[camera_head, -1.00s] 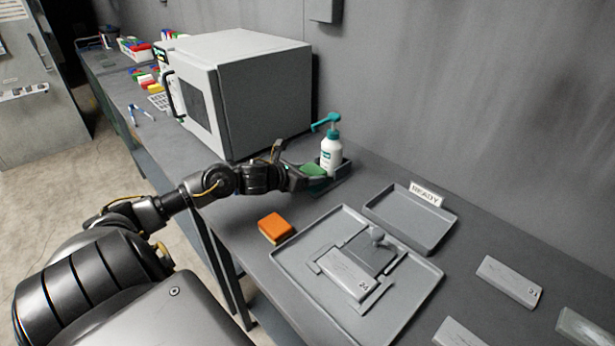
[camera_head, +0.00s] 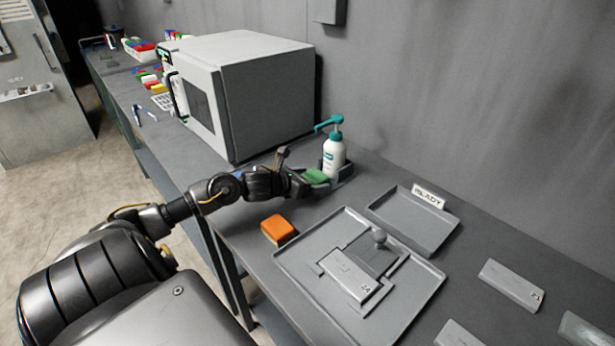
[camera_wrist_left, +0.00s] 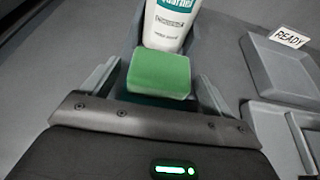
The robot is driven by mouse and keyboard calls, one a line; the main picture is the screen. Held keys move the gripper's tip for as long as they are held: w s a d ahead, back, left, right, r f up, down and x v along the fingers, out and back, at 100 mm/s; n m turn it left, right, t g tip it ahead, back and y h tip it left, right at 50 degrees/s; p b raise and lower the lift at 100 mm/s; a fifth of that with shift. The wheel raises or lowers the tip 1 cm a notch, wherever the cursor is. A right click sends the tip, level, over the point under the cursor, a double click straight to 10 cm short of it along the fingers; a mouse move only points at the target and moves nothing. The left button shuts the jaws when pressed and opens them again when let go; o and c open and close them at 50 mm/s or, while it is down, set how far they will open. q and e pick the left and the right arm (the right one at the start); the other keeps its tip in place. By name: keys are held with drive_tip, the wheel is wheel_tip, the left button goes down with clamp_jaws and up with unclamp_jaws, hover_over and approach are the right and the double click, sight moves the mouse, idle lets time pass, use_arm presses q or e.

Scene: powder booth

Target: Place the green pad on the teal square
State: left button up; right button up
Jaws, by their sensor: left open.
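The green pad (camera_head: 316,176) sits in front of the white pump bottle, at the dark caddy (camera_head: 346,174) on the bench. In the left wrist view the pad (camera_wrist_left: 159,72) lies between my open left fingers (camera_wrist_left: 155,88), with a gap showing on each side. My left gripper (camera_head: 304,182) is low beside the pad in the head view, its fingers partly hidden. A dark teal strip (camera_wrist_left: 150,101) shows under the pad's near edge; I cannot tell whether it is the teal square. My right gripper is not in view.
The white bottle (camera_head: 334,157) with a teal pump stands just behind the pad. A grey oven (camera_head: 265,95) is to the left. An orange block (camera_head: 279,230), a large fixture tray (camera_head: 290,262) and the READY tray (camera_head: 413,240) are nearer and to the right.

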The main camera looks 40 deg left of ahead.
use_arm(q)
drive_tip(key=shift+r, duration=0.25)
drive_tip(key=shift+s+f, duration=0.1)
drive_tip(key=shift+s, duration=0.25)
drive_tip(key=v, duration=0.9)
drive_tip(key=shift+s, duration=0.2)
drive_tip(key=shift+v, duration=1)
